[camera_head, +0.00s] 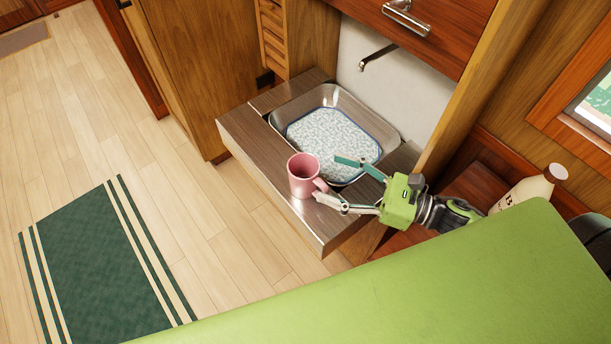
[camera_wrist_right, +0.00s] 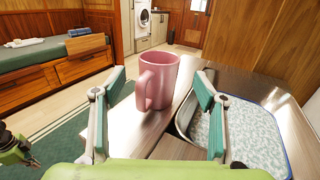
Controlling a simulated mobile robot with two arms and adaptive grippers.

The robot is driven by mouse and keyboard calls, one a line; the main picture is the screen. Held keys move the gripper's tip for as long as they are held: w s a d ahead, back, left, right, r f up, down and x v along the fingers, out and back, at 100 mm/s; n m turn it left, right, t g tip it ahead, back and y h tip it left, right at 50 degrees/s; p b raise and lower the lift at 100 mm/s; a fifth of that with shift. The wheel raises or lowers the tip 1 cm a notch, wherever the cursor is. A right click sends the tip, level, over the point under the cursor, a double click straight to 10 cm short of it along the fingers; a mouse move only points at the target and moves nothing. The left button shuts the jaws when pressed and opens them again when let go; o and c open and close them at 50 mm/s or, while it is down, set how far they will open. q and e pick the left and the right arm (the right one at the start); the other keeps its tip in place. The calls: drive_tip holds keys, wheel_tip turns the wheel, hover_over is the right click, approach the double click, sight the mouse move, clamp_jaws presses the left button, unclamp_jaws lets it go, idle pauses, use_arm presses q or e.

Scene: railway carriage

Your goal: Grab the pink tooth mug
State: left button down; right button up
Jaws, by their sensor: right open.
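The pink tooth mug (camera_head: 304,175) stands upright on the front rim of the wooden counter (camera_head: 268,186), beside the sink. My right gripper (camera_head: 325,179) is open, its fingers pointing at the mug from the right. In the right wrist view the mug (camera_wrist_right: 157,80) stands ahead, between the two spread fingers (camera_wrist_right: 158,98), with its handle facing the gripper. I cannot tell whether a finger touches the mug.
A metal sink (camera_head: 381,118) holds a speckled blue-rimmed tray (camera_head: 331,135) just behind the mug. A tap (camera_head: 376,57) juts above it. A cream bottle (camera_head: 527,188) stands at right. A green surface (camera_head: 430,285) fills the lower right. The floor at left is open, with a green rug (camera_head: 100,270).

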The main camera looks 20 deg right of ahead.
sight(318, 173)
drive_tip(key=shift+x, duration=1)
drive_tip(key=shift+w+a+p, duration=0.15)
drive_tip(key=shift+w+p, duration=0.15)
drive_tip(key=shift+p, duration=0.05)
drive_tip(key=p+x, duration=0.1)
drive_tip(key=x, duration=0.2)
drive_tip(key=shift+a+r+p, duration=0.1)
drive_tip(key=shift+a+p, duration=0.15)
drive_tip(key=shift+p, duration=0.15)
drive_tip(key=shift+w+a+f, duration=0.25)
drive_tip(key=shift+w+a, duration=0.15)
drive_tip(key=shift+a, duration=0.05)
drive_tip(key=c, duration=1.4)
drive_tip(key=shift+r, duration=0.1)
drive_tip(key=shift+c, duration=0.2)
